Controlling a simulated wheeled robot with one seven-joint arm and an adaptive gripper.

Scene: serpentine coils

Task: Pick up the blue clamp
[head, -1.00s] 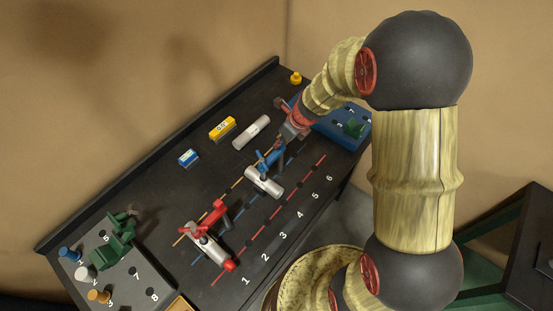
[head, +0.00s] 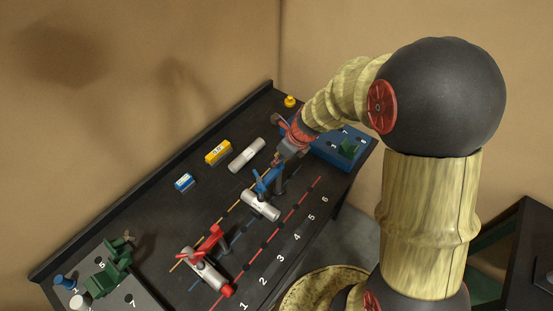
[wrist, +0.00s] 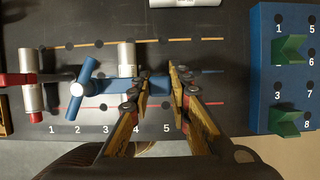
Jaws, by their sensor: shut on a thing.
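The blue clamp (head: 265,181) stands on the dark bench beside a silver cylinder (head: 261,206). In the wrist view the blue clamp (wrist: 92,84) lies left of the fingers, with its handle slanting up and its body running right to the left finger. My gripper (head: 283,158) is at the upper right end of the clamp in the head view. I cannot tell whether the clamp is lifted.
A red clamp (head: 211,241) stands with another silver cylinder to the left. A blue block (head: 337,150) with green pieces is close on the right. Numbered coloured lines mark the bench.

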